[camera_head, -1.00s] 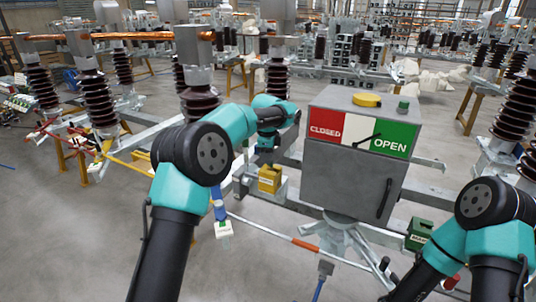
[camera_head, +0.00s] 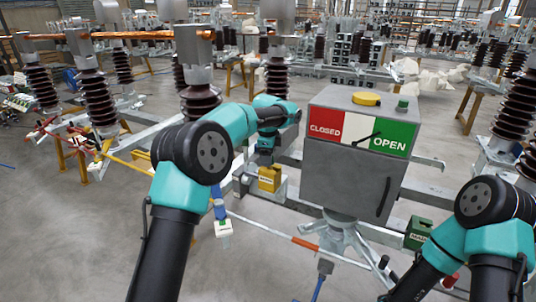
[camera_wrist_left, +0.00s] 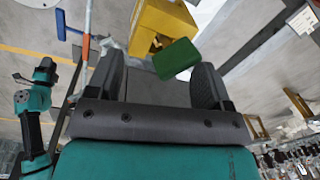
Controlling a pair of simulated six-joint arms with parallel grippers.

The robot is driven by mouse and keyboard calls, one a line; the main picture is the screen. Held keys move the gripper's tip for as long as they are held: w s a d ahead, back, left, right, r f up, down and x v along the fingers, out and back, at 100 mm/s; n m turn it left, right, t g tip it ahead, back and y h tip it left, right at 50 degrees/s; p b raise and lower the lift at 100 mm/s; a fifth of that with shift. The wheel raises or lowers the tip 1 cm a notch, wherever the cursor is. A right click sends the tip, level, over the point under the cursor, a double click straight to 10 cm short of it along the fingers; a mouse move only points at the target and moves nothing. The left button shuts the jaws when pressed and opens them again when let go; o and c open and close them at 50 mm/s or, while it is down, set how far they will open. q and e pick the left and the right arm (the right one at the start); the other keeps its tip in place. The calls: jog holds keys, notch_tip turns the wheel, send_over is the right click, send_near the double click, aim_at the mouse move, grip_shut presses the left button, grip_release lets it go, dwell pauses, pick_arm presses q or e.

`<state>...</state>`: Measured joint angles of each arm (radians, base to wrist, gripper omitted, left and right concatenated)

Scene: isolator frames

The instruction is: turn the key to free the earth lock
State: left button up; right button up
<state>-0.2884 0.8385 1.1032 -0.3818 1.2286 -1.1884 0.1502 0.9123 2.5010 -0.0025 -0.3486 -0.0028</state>
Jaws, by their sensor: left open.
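A yellow lock box (camera_head: 269,179) sits on a bracket left of the grey cabinet. It also shows at the top of the left wrist view (camera_wrist_left: 166,22). My left gripper (camera_head: 265,156) points down just above the box. In the left wrist view its two dark fingers (camera_wrist_left: 160,82) are apart. A green flat piece (camera_wrist_left: 176,59), perhaps the key's tag, shows between and just beyond the fingertips, in front of the box. I cannot tell whether the fingers touch it. The key's shaft is not clear. My right arm is at the lower right; its gripper is out of view.
The grey cabinet (camera_head: 347,185) with its CLOSED/OPEN plate stands right of the left gripper. A green box (camera_head: 418,234) is mounted low at right. Brown insulators (camera_head: 97,100) stand at left.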

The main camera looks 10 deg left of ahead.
pick_arm(q)
jog(key=f, duration=0.3)
jog(key=shift+s+d+f+g, duration=0.15)
jog(key=shift+s+f+g, duration=0.1)
jog(key=shift+f+g, duration=0.15)
notch_tip(320, 180, up, 21)
jog(key=s, duration=0.1)
jog(key=shift+s+t, duration=0.15)
jog(key=shift+t, duration=0.25)
jog(key=shift+c, duration=0.2)
dwell(0.7)
jog(key=c, duration=0.9)
jog(key=m+t+y, duration=0.3)
jog(key=m, duration=0.8)
send_over(269, 169)
jog(key=s+d, duration=0.2)
jog(key=d, duration=0.1)
notch_tip(269, 169, down, 11)
jog(key=shift+s+a+f, duration=0.1)
jog(key=shift+s+a, duration=0.05)
jog(key=shift+s, duration=0.05)
